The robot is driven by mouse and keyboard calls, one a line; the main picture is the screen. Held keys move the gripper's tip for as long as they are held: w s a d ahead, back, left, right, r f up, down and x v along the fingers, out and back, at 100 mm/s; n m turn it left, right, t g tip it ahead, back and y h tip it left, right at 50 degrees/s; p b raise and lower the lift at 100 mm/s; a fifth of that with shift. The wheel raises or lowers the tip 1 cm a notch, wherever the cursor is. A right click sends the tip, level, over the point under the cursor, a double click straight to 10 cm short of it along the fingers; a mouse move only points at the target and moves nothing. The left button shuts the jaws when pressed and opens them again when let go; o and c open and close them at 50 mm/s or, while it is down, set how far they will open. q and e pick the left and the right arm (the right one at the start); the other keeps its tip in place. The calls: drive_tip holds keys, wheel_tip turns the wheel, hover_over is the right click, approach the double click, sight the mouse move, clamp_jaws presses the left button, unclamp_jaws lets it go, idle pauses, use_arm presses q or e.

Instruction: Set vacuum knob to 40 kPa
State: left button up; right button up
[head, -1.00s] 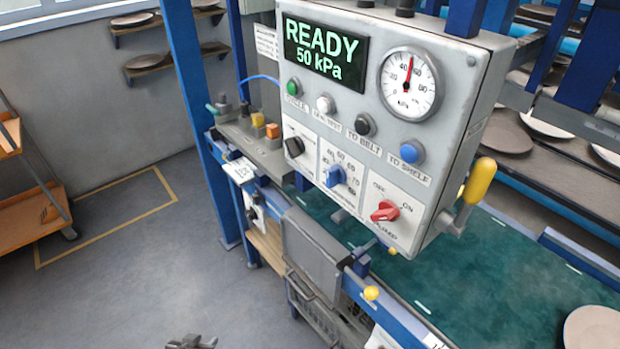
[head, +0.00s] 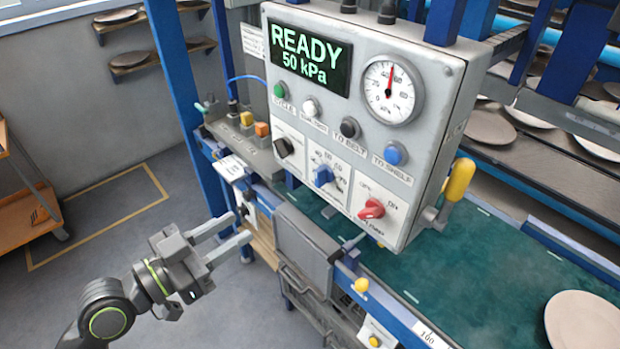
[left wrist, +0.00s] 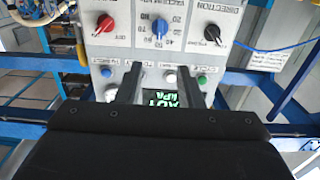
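The blue vacuum knob (head: 323,176) sits in the middle of the lower row on the grey control panel, between a black knob (head: 284,147) and a red pump knob (head: 371,209). The panel's display (head: 310,58) reads READY, 50 kPa. The round gauge (head: 392,91) has its red needle pointing nearly straight up. My left gripper (head: 238,229) is open and empty, left of and below the panel, apart from it. In the left wrist view the blue knob (left wrist: 160,28) appears upside down beyond the two spread fingers (left wrist: 160,84). My right gripper is not in view.
Coloured push buttons, including a blue one (head: 396,154), lie above the knobs. A yellow-handled lever (head: 459,180) sticks out at the panel's right. A green belt (head: 460,265) with a plate (head: 585,322) runs below. Open floor lies to the left.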

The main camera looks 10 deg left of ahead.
use_arm(q)
drive_tip(key=b, duration=0.5)
approach(316, 178)
drive_tip(key=p+x, duration=0.2)
drive_tip(key=x, duration=0.6)
drive_tip(key=shift+w+d, duration=0.15)
drive_tip(key=shift+w, duration=0.1)
clamp_jaws()
